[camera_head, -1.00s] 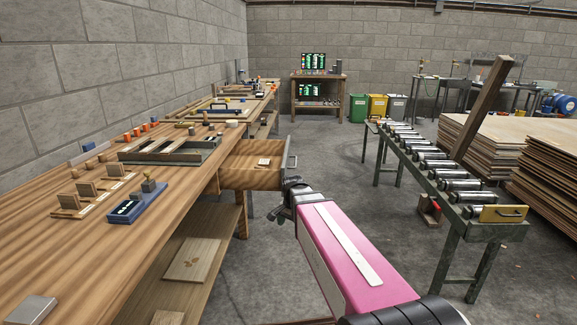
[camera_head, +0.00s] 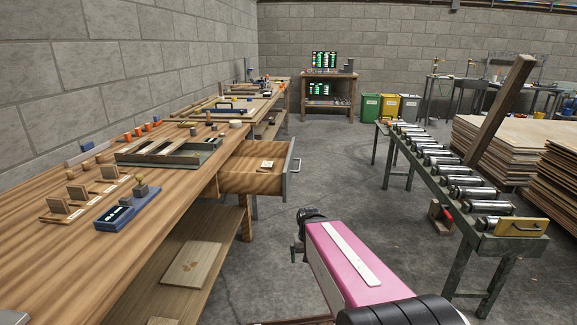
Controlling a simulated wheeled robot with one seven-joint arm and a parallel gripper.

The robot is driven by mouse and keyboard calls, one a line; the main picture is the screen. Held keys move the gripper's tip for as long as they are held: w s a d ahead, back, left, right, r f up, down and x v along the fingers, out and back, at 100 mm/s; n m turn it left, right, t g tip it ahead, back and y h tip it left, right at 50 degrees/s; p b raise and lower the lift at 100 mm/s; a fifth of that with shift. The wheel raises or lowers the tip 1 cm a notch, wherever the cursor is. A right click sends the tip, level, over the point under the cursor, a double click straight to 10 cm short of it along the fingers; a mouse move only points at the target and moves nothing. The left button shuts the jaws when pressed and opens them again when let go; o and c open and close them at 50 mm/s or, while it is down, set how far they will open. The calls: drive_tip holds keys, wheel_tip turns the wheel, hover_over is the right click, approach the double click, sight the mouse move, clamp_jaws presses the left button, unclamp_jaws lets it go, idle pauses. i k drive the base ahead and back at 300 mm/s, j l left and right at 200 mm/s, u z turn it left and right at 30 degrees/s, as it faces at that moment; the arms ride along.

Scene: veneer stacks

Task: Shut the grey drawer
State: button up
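The drawer (camera_head: 252,182) stands pulled out of the right side of the long wooden workbench, with brown wooden walls and a grey front with a handle (camera_head: 292,170). A small light block (camera_head: 266,165) lies in it. My gripper (camera_head: 296,252) is at the end of my pink arm, below and slightly right of the drawer front in the picture, and looks apart from it. Its dark wrist shows, but its fingers are mostly hidden behind the arm, so I cannot tell how they stand.
The workbench (camera_head: 110,250) carries wooden blocks, a blue device (camera_head: 127,212) and a grey frame (camera_head: 170,152). A roller conveyor (camera_head: 460,205) stands on the right, with veneer stacks (camera_head: 505,148) beyond. Grey floor between bench and conveyor is clear.

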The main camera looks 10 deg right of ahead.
sight(238, 174)
drive_tip(key=i+l+u, duration=0.25)
drive_tip(key=i+l, duration=0.25)
drive_tip(key=i+l+u, duration=0.3)
drive_tip(key=i+l, duration=0.2)
drive_tip(key=l, duration=0.15)
drive_tip(key=k+l, duration=0.1)
drive_tip(key=l, duration=0.2)
drive_tip(key=k+l, duration=0.15)
drive_tip(key=l, duration=0.2)
